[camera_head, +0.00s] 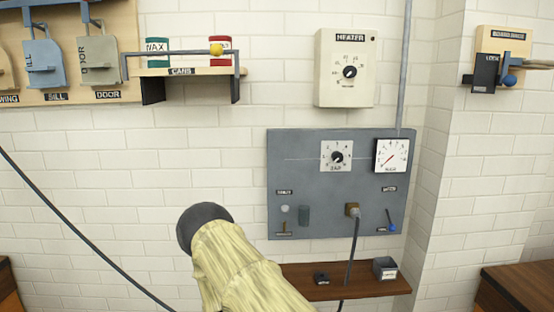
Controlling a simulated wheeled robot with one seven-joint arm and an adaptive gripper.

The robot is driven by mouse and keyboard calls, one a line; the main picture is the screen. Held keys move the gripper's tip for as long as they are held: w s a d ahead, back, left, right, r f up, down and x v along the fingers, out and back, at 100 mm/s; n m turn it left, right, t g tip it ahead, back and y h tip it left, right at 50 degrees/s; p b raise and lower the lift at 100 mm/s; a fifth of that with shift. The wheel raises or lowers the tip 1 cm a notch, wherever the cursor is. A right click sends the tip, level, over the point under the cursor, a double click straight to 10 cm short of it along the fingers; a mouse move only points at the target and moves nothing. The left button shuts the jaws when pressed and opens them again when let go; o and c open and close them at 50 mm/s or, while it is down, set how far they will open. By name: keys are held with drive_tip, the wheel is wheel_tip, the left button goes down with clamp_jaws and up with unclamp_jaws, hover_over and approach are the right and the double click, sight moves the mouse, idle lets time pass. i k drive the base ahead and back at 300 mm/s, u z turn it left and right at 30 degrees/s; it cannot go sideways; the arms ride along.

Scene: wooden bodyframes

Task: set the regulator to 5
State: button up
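A grey panel (300,222) is mounted on the white brick wall at right of centre. On it is a white square dial plate with a round black knob (337,158) and small numbers around it, labelled BAR; I take this as the regulator. The exact setting of its pointer is too small to read. To its right is a white square gauge (391,155) with a red needle pointing down-left. My arm rises from the bottom, left of and below the panel, ending in a dark round part. No fingers show, and nothing of mine touches the knob.
A heater box (345,98) with another black knob hangs above the panel. Below the dials are a blue-handled lever (391,222) and a brown plug (352,209) with a hanging cable. A brown shelf (330,292) stands below. A can shelf (190,71) is upper left.

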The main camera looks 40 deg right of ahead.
sight(337, 157)
drive_tip(key=u, duration=0.5)
drive_tip(key=i, duration=0.3)
drive_tip(key=z, duration=1.75)
